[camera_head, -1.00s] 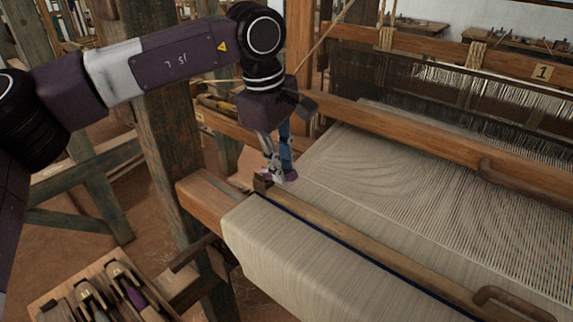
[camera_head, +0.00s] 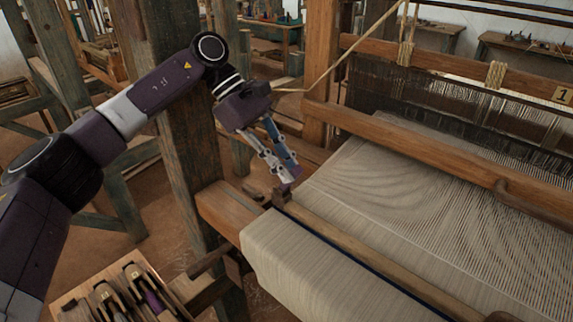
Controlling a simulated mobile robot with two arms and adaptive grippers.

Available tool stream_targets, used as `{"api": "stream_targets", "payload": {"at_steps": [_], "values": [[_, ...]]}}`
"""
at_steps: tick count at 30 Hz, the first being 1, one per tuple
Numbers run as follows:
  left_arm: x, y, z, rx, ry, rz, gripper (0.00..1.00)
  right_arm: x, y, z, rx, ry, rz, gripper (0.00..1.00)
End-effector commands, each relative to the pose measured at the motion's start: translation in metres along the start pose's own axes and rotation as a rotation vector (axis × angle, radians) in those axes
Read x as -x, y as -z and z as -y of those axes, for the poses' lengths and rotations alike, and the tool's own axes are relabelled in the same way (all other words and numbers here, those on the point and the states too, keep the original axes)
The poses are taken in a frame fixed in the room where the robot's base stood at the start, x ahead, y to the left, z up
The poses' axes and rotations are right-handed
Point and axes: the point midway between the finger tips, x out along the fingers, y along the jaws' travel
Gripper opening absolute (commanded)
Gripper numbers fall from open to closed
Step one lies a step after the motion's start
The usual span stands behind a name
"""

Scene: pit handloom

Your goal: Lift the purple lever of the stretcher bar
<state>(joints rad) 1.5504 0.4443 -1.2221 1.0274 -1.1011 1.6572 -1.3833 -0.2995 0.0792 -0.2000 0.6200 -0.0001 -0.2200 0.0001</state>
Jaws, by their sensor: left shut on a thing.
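The stretcher bar (camera_head: 345,238) is a long wooden bar lying across the pale cloth (camera_head: 318,262) near the front roll of the loom. At its left end stands a small dark block (camera_head: 281,198). My left gripper (camera_head: 287,179) comes in from the upper left with its fingers pointing down and right, just above that end. It is shut on the purple lever (camera_head: 295,175), of which only a small purple patch shows between and beside the fingertips. The fingers hide most of the lever, so its exact angle cannot be told. My right gripper is not in view.
A wooden post (camera_head: 187,120) rises behind my left arm. A thick loom beam (camera_head: 430,150) crosses above the warp on the right. A box with several tools (camera_head: 75,297) stands at the lower left. The cloth right of the bar's end is clear.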

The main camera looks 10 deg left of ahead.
Motion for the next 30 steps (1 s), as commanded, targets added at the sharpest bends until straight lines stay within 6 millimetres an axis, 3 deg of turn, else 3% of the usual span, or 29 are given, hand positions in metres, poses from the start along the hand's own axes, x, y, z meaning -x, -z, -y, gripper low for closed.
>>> {"api": "stream_targets", "payload": {"at_steps": [13, 14, 18, 30], "values": [[0.0026, -0.0002, -0.0011, 0.002, -0.005, 0.008, 0.00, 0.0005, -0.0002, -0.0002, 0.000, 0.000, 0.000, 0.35], [0.0026, -0.0002, -0.0011, 0.002, -0.005, 0.008, 0.16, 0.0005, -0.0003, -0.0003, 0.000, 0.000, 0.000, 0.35], [0.0020, -0.0001, -0.0008, 0.002, -0.004, 0.008, 0.32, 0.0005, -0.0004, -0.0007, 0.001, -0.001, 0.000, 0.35], [0.0086, -0.0063, -0.0018, 0.002, -0.002, 0.008, 0.32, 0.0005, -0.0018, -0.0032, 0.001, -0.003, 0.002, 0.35]]}}
